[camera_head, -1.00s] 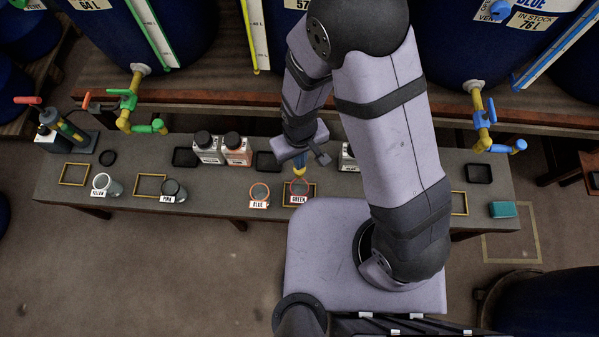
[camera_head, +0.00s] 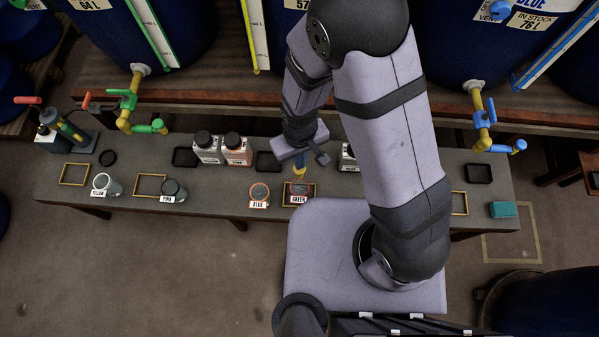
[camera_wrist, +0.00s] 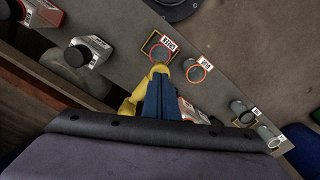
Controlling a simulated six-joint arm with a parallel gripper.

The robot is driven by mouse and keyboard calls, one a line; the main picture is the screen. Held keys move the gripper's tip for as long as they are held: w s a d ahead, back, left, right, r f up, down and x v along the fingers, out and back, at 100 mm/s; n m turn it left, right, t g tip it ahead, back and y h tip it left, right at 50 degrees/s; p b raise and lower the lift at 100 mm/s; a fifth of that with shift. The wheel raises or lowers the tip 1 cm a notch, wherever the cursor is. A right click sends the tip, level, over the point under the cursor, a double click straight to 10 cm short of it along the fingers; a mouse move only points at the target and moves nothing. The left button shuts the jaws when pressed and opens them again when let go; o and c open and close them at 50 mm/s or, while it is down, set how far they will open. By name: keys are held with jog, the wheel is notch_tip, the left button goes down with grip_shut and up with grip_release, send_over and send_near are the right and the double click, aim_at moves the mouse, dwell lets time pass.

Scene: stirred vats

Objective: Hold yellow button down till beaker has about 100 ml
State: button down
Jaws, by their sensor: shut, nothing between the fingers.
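My gripper (camera_wrist: 155,85) is shut, its dark blue fingers close together beside a yellow tap (camera_wrist: 131,104). In the head view my gripper (camera_head: 300,160) points down at the tap's yellow spout (camera_head: 299,176). The yellow button is not clearly visible; my fingers and wrist cover that area. A clear beaker with a red rim (camera_wrist: 159,54), labelled GREEN, stands below the spout inside a yellow square outline; the beaker also shows in the head view (camera_head: 298,188). Its liquid level is too small to read.
Beakers labelled YELLOW (camera_head: 114,187) and PINK (camera_head: 173,189) stand farther left. Capped bottles (camera_head: 237,150) stand behind. A green-handled tap (camera_head: 124,120) and a blue-handled tap (camera_head: 484,125) flank the bench.

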jog(key=shift+f, duration=0.1)
jog(key=shift+f+b, duration=0.65)
jog(key=shift+f, duration=0.4)
dwell(1.4)
notch_tip(320, 180, up, 8)
jog(key=p, duration=0.7)
dwell(0.9)
